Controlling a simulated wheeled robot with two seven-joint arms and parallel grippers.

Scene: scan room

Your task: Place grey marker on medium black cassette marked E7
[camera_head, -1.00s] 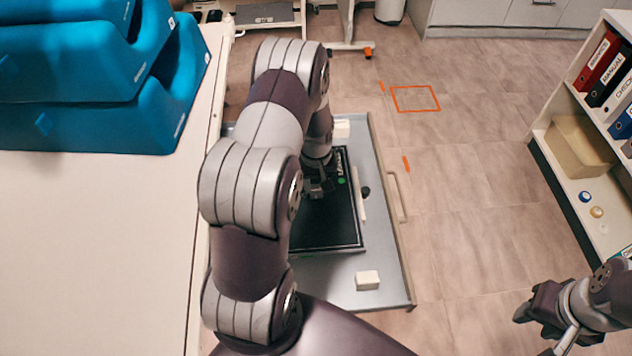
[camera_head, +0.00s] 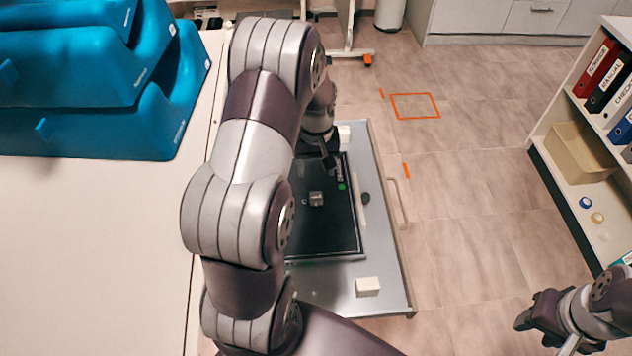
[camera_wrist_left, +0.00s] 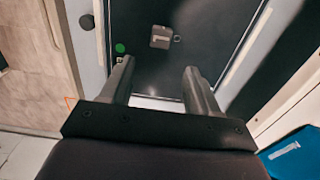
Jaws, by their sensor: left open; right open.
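The black cassette (camera_head: 335,230) lies flat on a grey tray-like surface, with a green dot and white lettering near its far right corner. A small grey marker (camera_head: 316,198) rests on the cassette's dark face, and it also shows in the left wrist view (camera_wrist_left: 161,37). My left gripper (camera_head: 328,158) is above the cassette's far end, apart from the marker. In the left wrist view its two fingers (camera_wrist_left: 158,78) are apart with nothing between them. My right gripper (camera_head: 522,318) is at the lower right, open and empty, over the floor.
The grey surface (camera_head: 385,240) carries white blocks (camera_head: 368,286), a pale strip (camera_head: 360,198) and a dark round piece (camera_head: 365,198). Blue stacked supports (camera_head: 90,125) stand on the white table at left. A shelf with binders (camera_head: 600,85) is at right.

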